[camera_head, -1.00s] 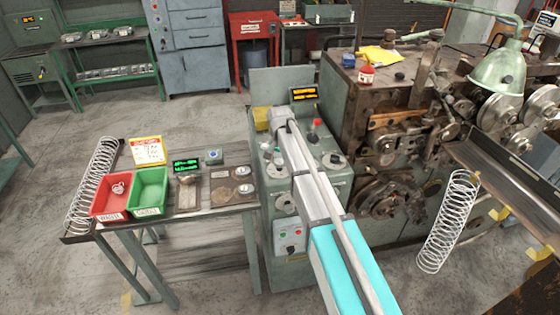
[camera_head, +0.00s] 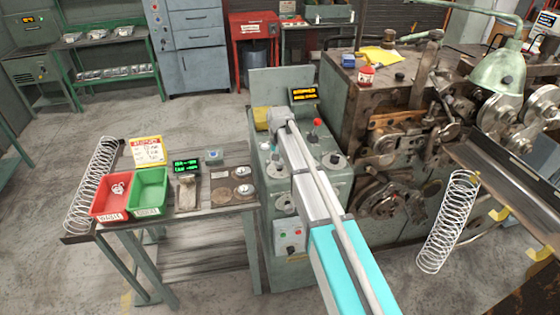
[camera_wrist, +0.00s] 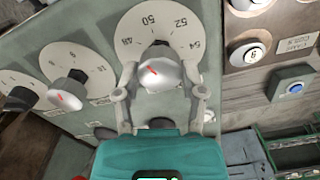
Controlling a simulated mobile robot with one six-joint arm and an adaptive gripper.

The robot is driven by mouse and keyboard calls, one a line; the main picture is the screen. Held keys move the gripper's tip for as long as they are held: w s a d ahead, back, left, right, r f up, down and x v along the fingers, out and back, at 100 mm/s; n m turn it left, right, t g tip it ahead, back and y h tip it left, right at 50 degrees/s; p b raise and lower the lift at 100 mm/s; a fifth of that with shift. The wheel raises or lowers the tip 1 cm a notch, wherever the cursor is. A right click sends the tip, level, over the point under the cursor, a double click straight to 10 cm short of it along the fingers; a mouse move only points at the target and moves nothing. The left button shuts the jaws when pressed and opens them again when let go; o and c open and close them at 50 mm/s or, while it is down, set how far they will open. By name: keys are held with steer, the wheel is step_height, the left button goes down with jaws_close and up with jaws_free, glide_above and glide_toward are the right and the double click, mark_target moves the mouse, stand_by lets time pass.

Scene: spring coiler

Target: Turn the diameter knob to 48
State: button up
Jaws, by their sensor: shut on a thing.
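In the wrist view a silver knob (camera_wrist: 160,76) with a red pointer mark sits on a round pale dial (camera_wrist: 178,22) numbered 48, 50, 52 and 54. My gripper (camera_wrist: 163,92) has its two grey fingers on either side of this knob, shut on it. The red mark points up and left, toward the 48 to 50 side; the exact reading is unclear. In the head view my arm reaches over the green console (camera_head: 282,200), and its far end hides the gripped knob.
A second dial knob (camera_wrist: 70,90) and a dark knob (camera_wrist: 20,98) sit to the left in the wrist view. A blue button (camera_wrist: 295,88) is at the right.

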steer(key=n, duration=0.6)
stand_by(0.4)
steer(key=o, duration=1.1)
steer(key=shift+o, duration=0.2)
steer(key=shift+r, duration=0.1)
